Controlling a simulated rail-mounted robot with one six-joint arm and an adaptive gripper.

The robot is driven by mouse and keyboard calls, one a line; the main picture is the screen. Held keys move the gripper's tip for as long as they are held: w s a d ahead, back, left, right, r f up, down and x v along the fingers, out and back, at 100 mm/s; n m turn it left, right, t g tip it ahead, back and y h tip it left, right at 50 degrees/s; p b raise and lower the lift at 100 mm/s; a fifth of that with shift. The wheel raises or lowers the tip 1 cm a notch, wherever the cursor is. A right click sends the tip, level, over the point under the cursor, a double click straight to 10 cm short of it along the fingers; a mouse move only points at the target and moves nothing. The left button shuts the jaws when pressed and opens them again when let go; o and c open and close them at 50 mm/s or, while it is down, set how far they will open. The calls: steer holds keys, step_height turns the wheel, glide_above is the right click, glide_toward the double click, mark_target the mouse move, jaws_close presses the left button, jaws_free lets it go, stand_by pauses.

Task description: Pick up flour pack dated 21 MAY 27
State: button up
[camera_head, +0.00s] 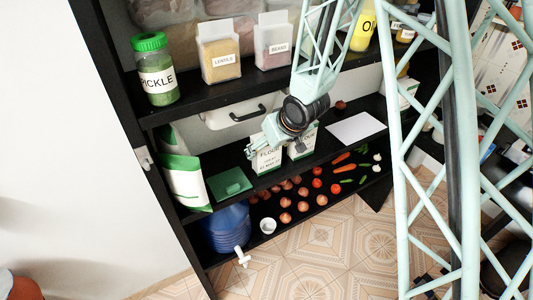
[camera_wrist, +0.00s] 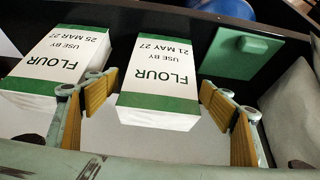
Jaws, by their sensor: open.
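The flour pack dated 21 MAY 27 (camera_wrist: 160,75), white with green bands, stands in the middle of the wrist view. In the head view this flour pack (camera_head: 265,162) is on the middle shelf, partly hidden by my gripper (camera_head: 258,148). My gripper (camera_wrist: 158,104) is open, with one yellow-padded finger on each side of the pack's near end in the wrist view. Whether the pads touch it I cannot tell. A second flour pack, dated 25 MAR 27 (camera_wrist: 62,62), stands close beside it, near the left finger; it also shows in the head view (camera_head: 303,146).
A green-and-white bag (camera_head: 185,185) is farther left. The upper shelf edge (camera_head: 215,103) runs above. Vegetables and a blue water jug (camera_head: 228,228) sit below.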

steer(key=shift+x, duration=1.15)
steer(key=shift+c, duration=0.7)
steer(key=c, duration=1.1)
